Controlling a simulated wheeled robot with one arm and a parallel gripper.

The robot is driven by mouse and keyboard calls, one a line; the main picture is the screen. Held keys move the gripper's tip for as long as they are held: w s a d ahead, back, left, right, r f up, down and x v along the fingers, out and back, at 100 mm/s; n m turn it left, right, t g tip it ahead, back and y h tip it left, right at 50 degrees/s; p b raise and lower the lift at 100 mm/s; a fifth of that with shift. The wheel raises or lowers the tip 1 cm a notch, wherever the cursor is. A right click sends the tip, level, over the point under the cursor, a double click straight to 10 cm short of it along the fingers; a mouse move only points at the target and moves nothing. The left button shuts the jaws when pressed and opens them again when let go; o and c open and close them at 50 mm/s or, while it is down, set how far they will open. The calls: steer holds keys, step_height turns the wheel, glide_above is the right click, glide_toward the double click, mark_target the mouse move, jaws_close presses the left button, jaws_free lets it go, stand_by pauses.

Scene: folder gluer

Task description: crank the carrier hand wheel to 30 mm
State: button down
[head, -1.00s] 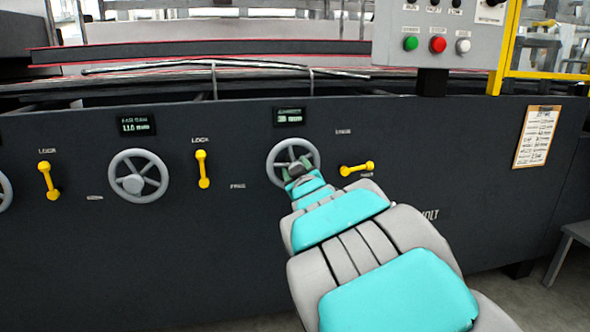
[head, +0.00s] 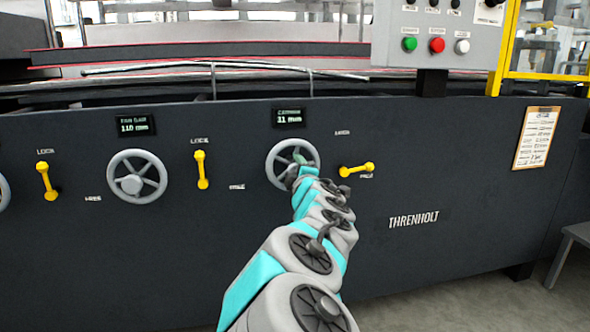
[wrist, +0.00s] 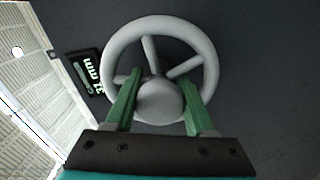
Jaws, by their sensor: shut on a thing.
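The carrier hand wheel (head: 270,165) is a grey spoked wheel on the dark machine panel; it also fills the middle of the wrist view (wrist: 112,42). My gripper (wrist: 160,98) has its green fingers on either side of the round grey hub (wrist: 160,102) and is shut on it. In the head view my gripper (head: 297,168) partly hides the hub. The carrier display (head: 289,118) above the wheel appears to read 31 mm, with small digits. The same display is rotated in the wrist view (wrist: 88,73). The yellow carrier lever (head: 357,170) lies nearly horizontal beside the wheel.
Left of it are another hand wheel (head: 137,176) with a 110 mm display (head: 136,125) and yellow levers (head: 202,169) standing upright. A button box (head: 437,35) overhangs the panel top. A paper sheet (head: 536,137) hangs at the right.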

steer(key=shift+f+n, duration=0.1)
steer(key=shift+n, duration=0.4)
steer(key=shift+c, duration=1.4)
jaws_free()
steer(key=v, duration=0.8)
steer(key=shift+w, duration=0.1)
